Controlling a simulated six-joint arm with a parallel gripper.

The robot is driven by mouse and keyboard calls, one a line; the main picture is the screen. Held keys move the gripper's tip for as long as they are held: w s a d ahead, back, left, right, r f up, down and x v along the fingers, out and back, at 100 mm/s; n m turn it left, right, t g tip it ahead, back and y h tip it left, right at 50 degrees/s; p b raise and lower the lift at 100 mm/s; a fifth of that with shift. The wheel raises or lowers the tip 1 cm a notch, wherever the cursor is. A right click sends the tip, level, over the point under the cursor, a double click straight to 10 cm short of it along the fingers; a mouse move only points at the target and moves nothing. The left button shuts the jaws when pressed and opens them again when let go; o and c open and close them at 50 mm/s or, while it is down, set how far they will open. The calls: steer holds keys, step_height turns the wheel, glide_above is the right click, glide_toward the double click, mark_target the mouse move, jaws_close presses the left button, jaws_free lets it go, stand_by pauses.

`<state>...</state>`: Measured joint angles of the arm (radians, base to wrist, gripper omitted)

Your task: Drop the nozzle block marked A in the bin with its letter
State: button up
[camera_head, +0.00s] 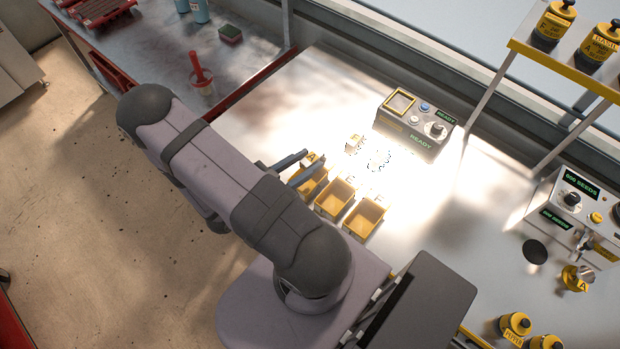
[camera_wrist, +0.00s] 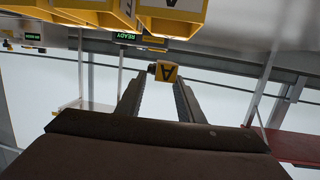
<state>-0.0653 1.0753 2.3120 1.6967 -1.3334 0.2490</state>
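My gripper (camera_head: 314,161) points toward the back of the bench, with its fingers level. It is shut on a small yellow block marked A (camera_wrist: 167,72), which has a grey stub at its side and sits between the fingertips in the wrist view. In the head view the block (camera_head: 311,157) overlaps the far edge of the leftmost yellow bin (camera_head: 300,186). That bin's own label is hidden. A middle bin (camera_head: 332,209) and a right bin (camera_head: 360,231) stand in the same row, their letters hard to read. In the upside-down wrist view, the bins (camera_wrist: 170,27) fill the top.
A pale small block (camera_head: 355,144) and scattered specks lie in bright glare before the READY box (camera_head: 414,126). Bench between is clear.

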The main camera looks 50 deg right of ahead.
steer(key=o, duration=0.4)
steer(key=shift+b+v, duration=1.2)
steer(key=shift+v, duration=2.5)
steer(key=shift+s, duration=0.1)
